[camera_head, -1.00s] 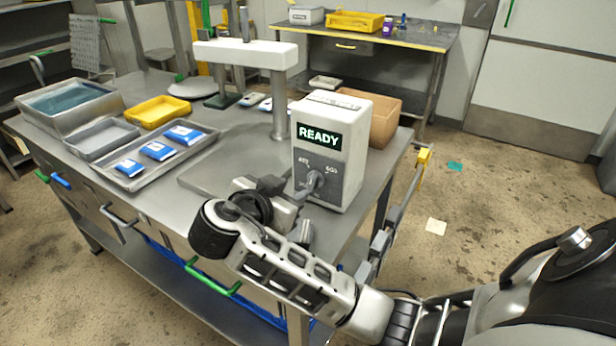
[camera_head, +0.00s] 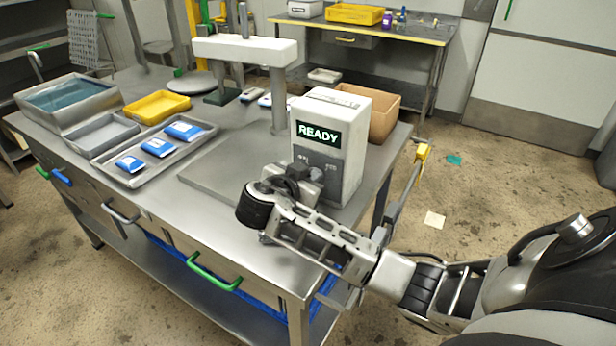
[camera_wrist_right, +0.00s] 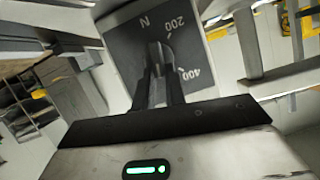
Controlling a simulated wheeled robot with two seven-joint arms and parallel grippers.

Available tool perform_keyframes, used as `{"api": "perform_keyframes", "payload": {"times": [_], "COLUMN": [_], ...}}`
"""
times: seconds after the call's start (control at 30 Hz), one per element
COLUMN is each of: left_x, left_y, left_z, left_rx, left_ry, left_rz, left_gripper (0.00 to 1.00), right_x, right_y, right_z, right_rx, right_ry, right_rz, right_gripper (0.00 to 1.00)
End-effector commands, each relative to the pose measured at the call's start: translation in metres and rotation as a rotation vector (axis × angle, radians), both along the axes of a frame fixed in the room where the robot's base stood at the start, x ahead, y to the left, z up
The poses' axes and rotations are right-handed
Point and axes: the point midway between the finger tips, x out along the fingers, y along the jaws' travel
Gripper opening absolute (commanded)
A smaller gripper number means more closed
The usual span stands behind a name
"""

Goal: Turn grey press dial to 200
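The press (camera_head: 332,190) is a white box on the steel table with a screen reading READY. In the right wrist view its grey dial (camera_wrist_right: 157,58) sits on a dark plate marked N, 200 and 400, printed upside down there. Which mark the knob points to is hard to tell. My right gripper (camera_head: 312,180) is up against the press front and hides the dial in the head view. In the right wrist view its two fingers (camera_wrist_right: 160,84) stand close together on either side of the knob and appear shut on it. My left gripper is not in view.
A tray (camera_head: 192,146) with blue packets and a yellow tray (camera_head: 157,107) lie at the left. The table's front part is clear.

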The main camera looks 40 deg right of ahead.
Motion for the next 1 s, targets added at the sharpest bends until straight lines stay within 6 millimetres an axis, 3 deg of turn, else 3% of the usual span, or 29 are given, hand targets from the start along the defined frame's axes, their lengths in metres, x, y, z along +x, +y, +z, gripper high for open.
{"api": "perform_keyframes", "payload": {"times": [0.47,1.0], "left_x": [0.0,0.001], "left_y": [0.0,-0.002], "left_z": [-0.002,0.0], "left_rx": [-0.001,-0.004], "left_ry": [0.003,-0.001], "left_rz": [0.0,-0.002], "left_gripper": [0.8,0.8], "right_x": [0.001,0.01], "right_y": [0.001,0.006], "right_z": [-0.001,-0.001], "right_rx": [-0.024,-0.168], "right_ry": [0.064,0.417], "right_rz": [-0.003,-0.001], "right_gripper": [0.0,0.0]}}
